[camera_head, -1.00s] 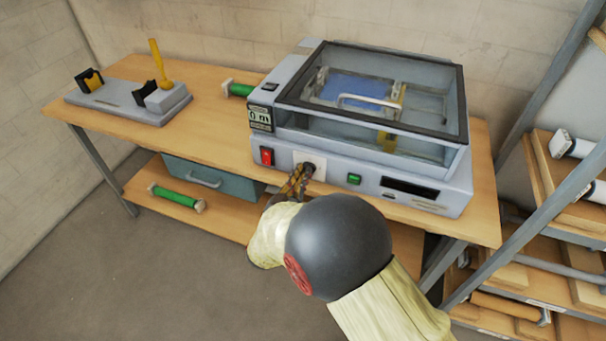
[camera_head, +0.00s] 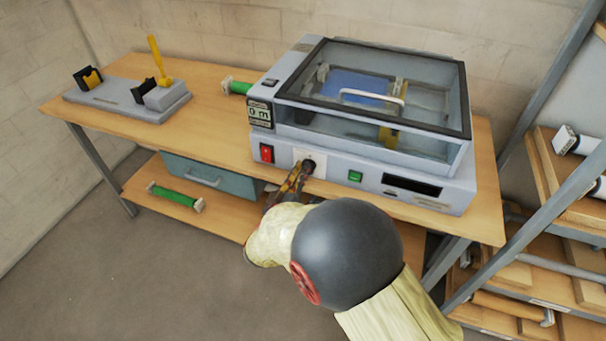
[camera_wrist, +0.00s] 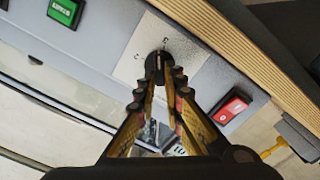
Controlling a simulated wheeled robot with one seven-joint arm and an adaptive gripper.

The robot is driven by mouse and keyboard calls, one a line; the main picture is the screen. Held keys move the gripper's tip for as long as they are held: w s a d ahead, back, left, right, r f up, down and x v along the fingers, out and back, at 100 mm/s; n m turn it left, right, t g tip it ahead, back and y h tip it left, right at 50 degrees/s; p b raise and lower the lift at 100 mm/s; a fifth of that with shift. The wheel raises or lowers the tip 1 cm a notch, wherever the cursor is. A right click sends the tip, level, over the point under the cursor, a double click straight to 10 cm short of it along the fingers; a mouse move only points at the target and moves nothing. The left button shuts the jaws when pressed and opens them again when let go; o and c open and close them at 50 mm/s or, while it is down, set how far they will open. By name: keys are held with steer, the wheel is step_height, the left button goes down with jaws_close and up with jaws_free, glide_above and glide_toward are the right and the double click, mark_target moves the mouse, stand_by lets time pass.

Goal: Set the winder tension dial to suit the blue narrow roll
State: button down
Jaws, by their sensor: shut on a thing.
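The tension dial (camera_head: 309,165) is a black knob on a white plate on the front of the grey laminator (camera_head: 345,163). In the wrist view the dial (camera_wrist: 158,66) stands out from its white plate, with small dark marks around it that I cannot read surely. My gripper (camera_wrist: 159,84) is shut on the dial, one finger on each side; in the head view the gripper (camera_head: 297,177) reaches it from below left. A blue roll (camera_head: 355,86) shows under the laminator's clear lid.
A red switch (camera_head: 266,153) sits left of the dial and a green button (camera_head: 355,176) right of it. A display (camera_head: 260,113) reads 0 m. The table edge runs just below the panel. A rack (camera_head: 560,220) stands at right.

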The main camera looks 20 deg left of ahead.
steer(key=shift+s+d+f+n+p, duration=0.25)
steer(key=shift+n+p, duration=1.1)
steer(key=shift+n, duration=3.45)
steer(key=shift+w+a+f+n+p, duration=0.15)
steer(key=shift+f+n+p, duration=0.8)
steer(key=shift+n, duration=3.85)
steer(key=shift+d+r+n+p, duration=0.15)
steer(key=shift+n+p, duration=1.6)
steer(key=shift+n, duration=3.05)
steer(key=shift+d+f, duration=0.1)
steer(key=c, duration=1.9)
jaws_free()
